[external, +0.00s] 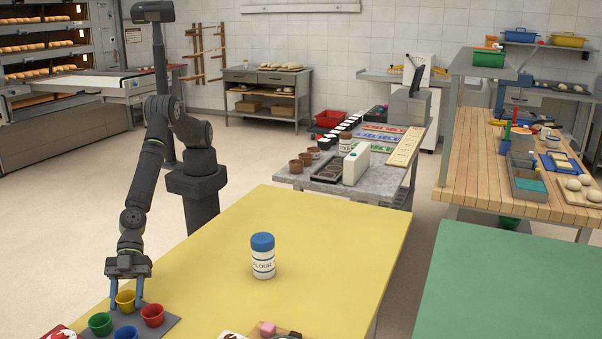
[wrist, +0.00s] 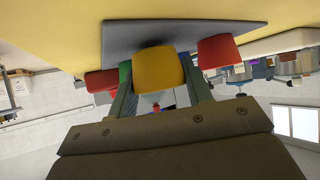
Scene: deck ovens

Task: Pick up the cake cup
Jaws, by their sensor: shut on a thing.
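Several small coloured cups are grouped at a grey tray (external: 164,323) on the yellow table's near left: a yellow cup (external: 125,301), a red cup (external: 152,316), a green cup (external: 100,324) and a blue cup (external: 125,333). My gripper (external: 127,291) points down with its fingers on either side of the yellow cup and is shut on it. In the wrist view the yellow cup (wrist: 158,74) fills the space between the fingers, close to the grey tray (wrist: 185,32). I cannot tell whether it touches the tray. The red cup (wrist: 218,51) stands beside it.
A flour jar (external: 263,257) with a blue lid stands on the yellow table (external: 335,240). Red-and-white and pink items lie along the near edge. The table around the jar is clear. A green table (external: 515,285) is at right, and a grey cart (external: 375,185) stands behind.

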